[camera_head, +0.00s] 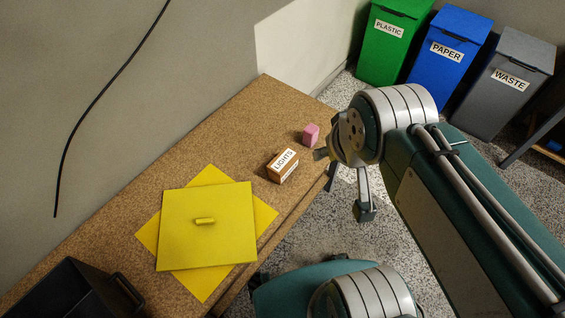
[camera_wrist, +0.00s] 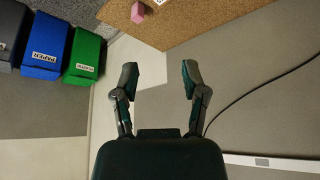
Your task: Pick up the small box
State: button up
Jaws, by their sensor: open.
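A small brown box with a white LIGHTS label (camera_head: 282,166) sits on the cork-coloured table near its front edge. A smaller pink block (camera_head: 311,134) stands beyond it, towards the table's right end. The block also shows at the top edge of the wrist view (camera_wrist: 138,12), with only a sliver of the labelled box beside it. My gripper (camera_head: 343,182) is open and empty, off the table's right end beside the box and the block, touching neither. In the wrist view my gripper's two fingers (camera_wrist: 158,75) are spread wide with nothing between them.
The table (camera_head: 225,125) carries a yellow lidded square (camera_head: 180,235) on a yellow mat (camera_head: 210,174) and a black container (camera_head: 65,290) at the near left. Green (camera_head: 388,45), blue (camera_head: 445,55) and grey (camera_head: 508,85) bins stand behind. A wall runs along the left.

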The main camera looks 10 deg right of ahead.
aim_at(284, 164)
jog(key=i+l+u, duration=0.25)
jog(key=l, duration=0.25)
jog(key=l+u, duration=0.3)
jog(key=l, duration=0.2)
jog(key=i+l+u, duration=0.25)
jog(key=l, duration=0.3)
jog(key=k, duration=0.1)
